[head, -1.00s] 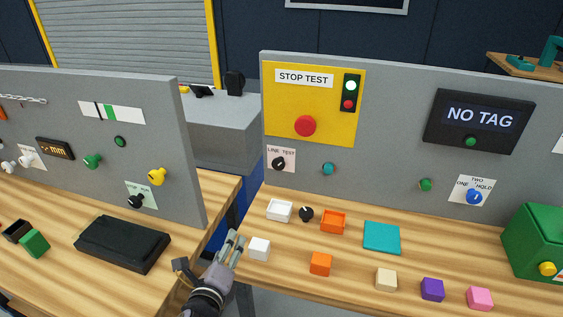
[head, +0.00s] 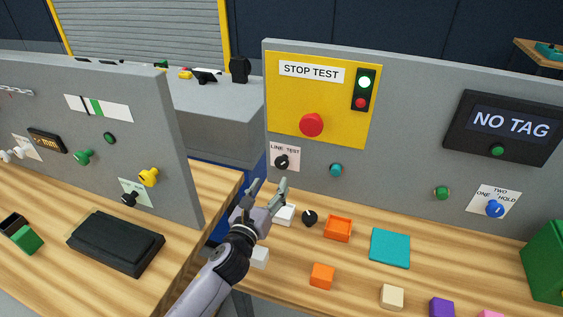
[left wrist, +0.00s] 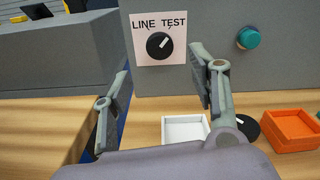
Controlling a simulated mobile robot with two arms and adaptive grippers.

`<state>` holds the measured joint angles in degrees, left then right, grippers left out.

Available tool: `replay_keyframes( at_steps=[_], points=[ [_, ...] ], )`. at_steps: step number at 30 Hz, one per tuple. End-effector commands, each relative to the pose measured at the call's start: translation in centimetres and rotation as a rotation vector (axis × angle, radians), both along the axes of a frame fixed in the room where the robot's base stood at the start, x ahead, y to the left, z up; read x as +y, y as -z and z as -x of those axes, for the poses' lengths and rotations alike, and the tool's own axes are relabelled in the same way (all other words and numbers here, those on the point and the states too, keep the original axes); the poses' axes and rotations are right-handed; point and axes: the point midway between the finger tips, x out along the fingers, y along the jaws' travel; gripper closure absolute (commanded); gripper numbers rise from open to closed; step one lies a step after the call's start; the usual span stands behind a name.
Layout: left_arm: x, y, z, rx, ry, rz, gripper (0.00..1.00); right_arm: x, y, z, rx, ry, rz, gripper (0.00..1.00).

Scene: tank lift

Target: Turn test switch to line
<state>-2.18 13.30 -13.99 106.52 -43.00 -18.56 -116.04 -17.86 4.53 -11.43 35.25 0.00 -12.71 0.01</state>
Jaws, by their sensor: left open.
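The test switch (head: 282,161) is a black round knob on a white "LINE TEST" label, low on the left end of the grey panel. In the left wrist view the same knob (left wrist: 159,45) has a white pointer slanting up and right, to the TEST side. My left gripper (head: 268,187) is open and empty, below and in front of the switch, apart from it. In the left wrist view the switch sits between and beyond the two fingers. My right gripper is not in view.
A red stop button (head: 312,124) is above the switch and a teal button (head: 336,169) right of it. A white tray (left wrist: 183,128), a loose black knob (head: 310,217) and an orange tray (head: 338,229) lie on the bench below. Another panel (head: 180,130) stands left across a gap.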

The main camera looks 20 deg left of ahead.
Motion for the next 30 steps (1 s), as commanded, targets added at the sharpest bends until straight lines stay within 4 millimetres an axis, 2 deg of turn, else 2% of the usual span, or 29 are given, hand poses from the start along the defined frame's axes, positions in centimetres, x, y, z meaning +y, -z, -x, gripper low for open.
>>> replay_keyframes(
  at_steps=[1, 6, 13, 18, 28, 30],
  points=[
    [0.0, -0.2, -1.3, -0.002, -0.001, 0.002, 0.46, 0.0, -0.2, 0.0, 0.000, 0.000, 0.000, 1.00],
    [-0.2, -0.2, -4.9, -0.001, -0.002, 0.004, 0.46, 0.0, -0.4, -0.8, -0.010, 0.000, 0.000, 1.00],
    [-0.3, 0.0, -8.7, 0.000, -0.002, 0.003, 0.46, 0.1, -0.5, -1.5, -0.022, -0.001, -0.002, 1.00],
    [-0.3, 0.1, -9.9, 0.002, -0.002, 0.003, 0.46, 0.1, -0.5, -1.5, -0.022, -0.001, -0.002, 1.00],
    [-0.3, 0.0, -10.1, 0.001, -0.001, 0.003, 0.46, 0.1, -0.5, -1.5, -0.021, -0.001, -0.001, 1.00],
    [-0.3, 0.0, -10.1, 0.001, -0.001, 0.003, 0.51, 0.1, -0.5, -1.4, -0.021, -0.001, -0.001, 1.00]
  ],
)
